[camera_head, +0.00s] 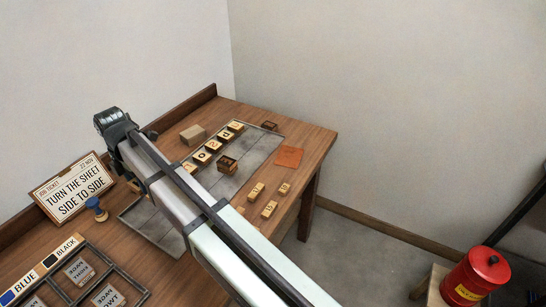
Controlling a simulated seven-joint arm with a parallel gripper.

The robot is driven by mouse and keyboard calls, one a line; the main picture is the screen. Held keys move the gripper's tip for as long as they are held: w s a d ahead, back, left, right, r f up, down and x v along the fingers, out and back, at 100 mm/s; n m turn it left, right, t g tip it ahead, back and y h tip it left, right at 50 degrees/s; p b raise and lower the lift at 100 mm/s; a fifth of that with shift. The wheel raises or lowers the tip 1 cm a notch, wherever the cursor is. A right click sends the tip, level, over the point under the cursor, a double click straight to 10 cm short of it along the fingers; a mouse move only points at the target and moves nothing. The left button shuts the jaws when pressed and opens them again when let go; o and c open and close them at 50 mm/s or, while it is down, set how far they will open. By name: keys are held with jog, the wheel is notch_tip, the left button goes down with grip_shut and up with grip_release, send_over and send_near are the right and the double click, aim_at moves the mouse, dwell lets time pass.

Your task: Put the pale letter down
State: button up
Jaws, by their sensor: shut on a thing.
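Several pale letter blocks stand in a row on a grey metal plate (252,152). They include a pale block marked d (213,145) and a pale block marked 2 (201,157). More pale blocks lie loose on the wood right of the plate, among them one (256,191) and another (269,209). My arm crosses the plate from the lower right up to its dark wrist at the upper left. My gripper's fingers are hidden behind the arm, and so is anything between them. I cannot tell which pale letter the task means.
A dark block (228,166) sits on the plate, another (269,125) at its far edge. A plain block (192,134), an orange pad (289,157), a sign (71,187), a blue-topped stamp (96,208) and a divided tray (124,279) share the wooden bench (309,138).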

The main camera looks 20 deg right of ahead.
jog(key=w+d+m, duration=0.2)
jog(key=w+d, duration=0.5)
jog(key=d, duration=0.6)
jog(key=m, duration=0.6)
send_over(289, 156)
jog(key=shift+s+f, duration=0.1)
jog(key=shift+f, duration=4.8)
jog(key=shift+f, duration=0.1)
jog(key=o, duration=1)
jog(key=shift+o, duration=0.2)
notch_tip(289, 156, up, 12)
